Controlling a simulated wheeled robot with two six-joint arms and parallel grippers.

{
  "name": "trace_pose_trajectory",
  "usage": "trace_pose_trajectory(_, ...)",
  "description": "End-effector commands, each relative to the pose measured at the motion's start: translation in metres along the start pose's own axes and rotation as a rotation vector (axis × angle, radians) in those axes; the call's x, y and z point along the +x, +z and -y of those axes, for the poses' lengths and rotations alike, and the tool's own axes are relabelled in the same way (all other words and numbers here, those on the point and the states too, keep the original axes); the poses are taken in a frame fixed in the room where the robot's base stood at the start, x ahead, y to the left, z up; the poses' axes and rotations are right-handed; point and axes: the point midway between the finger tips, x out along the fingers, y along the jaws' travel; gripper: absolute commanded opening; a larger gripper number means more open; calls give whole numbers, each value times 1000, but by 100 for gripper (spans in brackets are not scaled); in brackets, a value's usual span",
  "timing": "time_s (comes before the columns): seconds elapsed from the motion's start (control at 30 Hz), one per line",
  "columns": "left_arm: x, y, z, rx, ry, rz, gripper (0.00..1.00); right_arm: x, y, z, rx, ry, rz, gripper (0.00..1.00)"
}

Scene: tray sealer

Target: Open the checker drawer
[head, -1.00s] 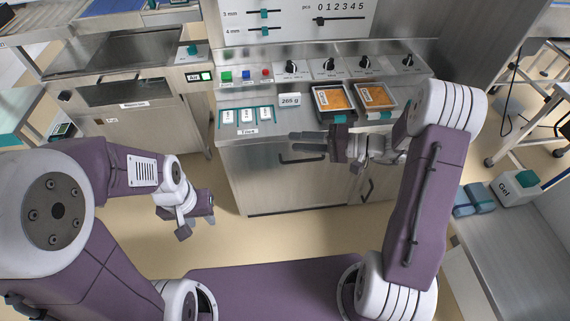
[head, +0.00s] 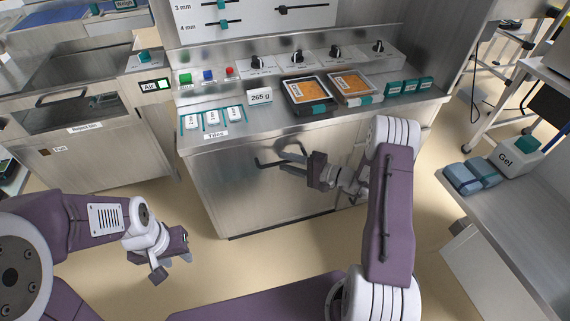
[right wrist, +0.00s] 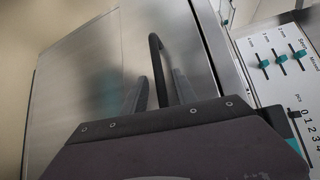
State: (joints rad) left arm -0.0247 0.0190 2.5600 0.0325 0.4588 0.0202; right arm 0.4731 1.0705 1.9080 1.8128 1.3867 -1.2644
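The steel cabinet front (head: 235,190) under the worktop has a dark bar handle (head: 265,164), which looks like the drawer's handle. No label saying checker is legible on it. My right gripper (head: 284,160) is at this handle with its fingers apart. In the right wrist view the handle (right wrist: 154,60) shows between the two fingers (right wrist: 160,92). I cannot tell whether they touch it. The front looks closed. My left gripper (head: 168,258) hangs over the floor at the lower left, away from the cabinet; its finger opening is unclear.
On the worktop stand white tiles (head: 213,117), a 265 g display (head: 260,97), two orange-filled trays (head: 308,90) and teal blocks (head: 410,86). Knobs and buttons line the panel behind. The floor before the cabinet is clear.

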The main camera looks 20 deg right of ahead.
Motion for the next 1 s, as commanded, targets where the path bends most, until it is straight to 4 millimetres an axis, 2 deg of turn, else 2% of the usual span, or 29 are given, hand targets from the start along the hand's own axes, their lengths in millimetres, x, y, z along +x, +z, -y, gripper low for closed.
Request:
trace_pose_trajectory(0.1,2,0,0,0,0,0,36,8,0,0,0,0,1,34)
trace_pose_trajectory(0.33,2,0,0,0,0,0,36,9,0,1,1,0,-1,34)
trace_pose_trajectory(0.37,2,0,0,0,0,0,36,9,0,0,0,0,0,29)
trace_pose_trajectory(0.47,2,0,0,0,0,0,36,9,0,0,0,0,0,1)
trace_pose_trajectory(1.0,2,0,0,0,0,0,36,9,0,0,0,1,1,0)
